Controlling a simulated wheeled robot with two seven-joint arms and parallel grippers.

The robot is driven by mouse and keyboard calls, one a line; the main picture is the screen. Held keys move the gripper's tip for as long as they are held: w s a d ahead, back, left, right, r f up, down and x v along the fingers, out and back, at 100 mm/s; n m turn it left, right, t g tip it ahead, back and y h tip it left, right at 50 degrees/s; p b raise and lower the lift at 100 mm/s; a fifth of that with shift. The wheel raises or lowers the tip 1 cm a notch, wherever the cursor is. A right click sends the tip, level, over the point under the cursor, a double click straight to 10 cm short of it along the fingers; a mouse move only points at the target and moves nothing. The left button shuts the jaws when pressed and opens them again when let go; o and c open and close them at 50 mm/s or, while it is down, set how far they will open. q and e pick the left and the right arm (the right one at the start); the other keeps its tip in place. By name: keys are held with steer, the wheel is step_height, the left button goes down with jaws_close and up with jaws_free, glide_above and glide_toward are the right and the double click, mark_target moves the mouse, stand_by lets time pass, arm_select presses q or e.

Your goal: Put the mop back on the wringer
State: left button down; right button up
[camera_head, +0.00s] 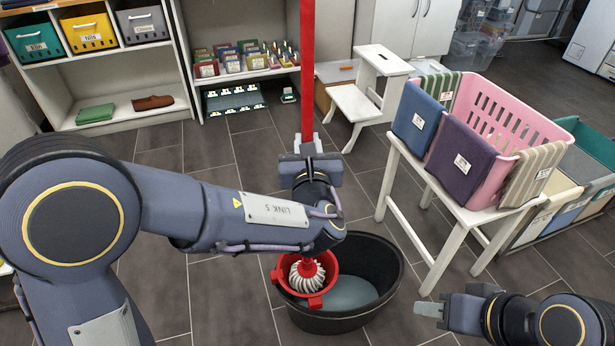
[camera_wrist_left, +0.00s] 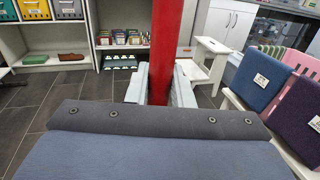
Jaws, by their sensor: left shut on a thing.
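The mop has a long red handle (camera_head: 307,65) that stands upright. Its white strand head (camera_head: 307,277) is at the red wringer (camera_head: 329,287), inside its rim as seen from above. I cannot tell whether it rests on the wringer. The wringer is at the left side of a black bucket (camera_head: 392,290) with greyish water. My left gripper (camera_head: 308,147) is shut on the handle, above the bucket. In the left wrist view the handle (camera_wrist_left: 165,45) stands between the fingers (camera_wrist_left: 160,85). My right gripper (camera_head: 432,308) is low, right of the bucket, and holds nothing visible; its finger gap is unclear.
A white table (camera_head: 452,212) with a pink basket (camera_head: 500,115) and draped cloths stands right of the bucket. A white step stool (camera_head: 358,103) is behind. Shelves (camera_head: 130,72) line the back left. Dark tiled floor (camera_head: 205,290) is clear left of the bucket.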

arm_select(q)
steer(key=shift+f+b, duration=0.8)
steer(key=shift+f, duration=1.6)
steer(key=c, duration=1.3)
jaws_free()
steer(key=s, duration=0.4)
steer(key=s+p, duration=0.1)
steer(key=s, duration=0.7)
steer(key=shift+d+p, duration=0.3)
steer(key=shift+d, duration=0.1)
